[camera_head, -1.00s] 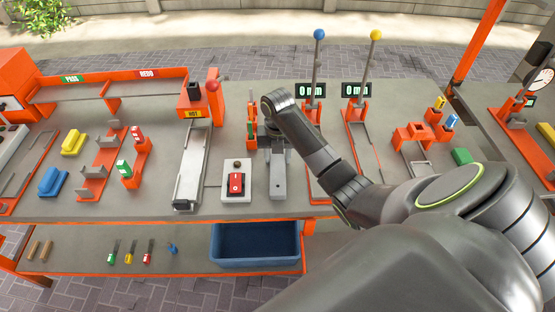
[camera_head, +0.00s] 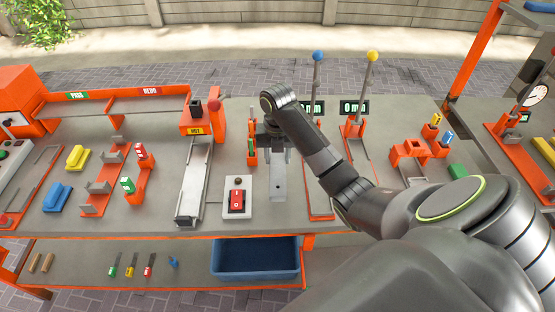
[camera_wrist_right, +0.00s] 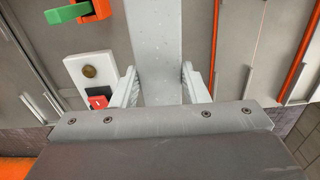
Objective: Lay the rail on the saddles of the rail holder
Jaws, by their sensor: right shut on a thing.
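The rail (camera_head: 280,183) is a long, pale grey bar, lying lengthwise away from me right of the red switch box. In the right wrist view the rail (camera_wrist_right: 155,45) runs between both fingers. My right gripper (camera_head: 270,140) is shut on it, and its fingers (camera_wrist_right: 160,92) press the rail's sides. My arm and wrist hide the rail's far part. The rail holder (camera_head: 97,186) looks to be the orange stand at left with several grey U-shaped saddles, which look empty. It is well left of my right gripper. My left gripper is out of view.
Between rail and holder stand the switch box (camera_head: 237,197), a metal track (camera_head: 194,185) with an orange HOT unit, and an orange stand (camera_head: 140,172) with red and green blocks. Posts with blue and yellow balls (camera_head: 372,56) rise behind. A blue bin (camera_head: 255,277) sits below.

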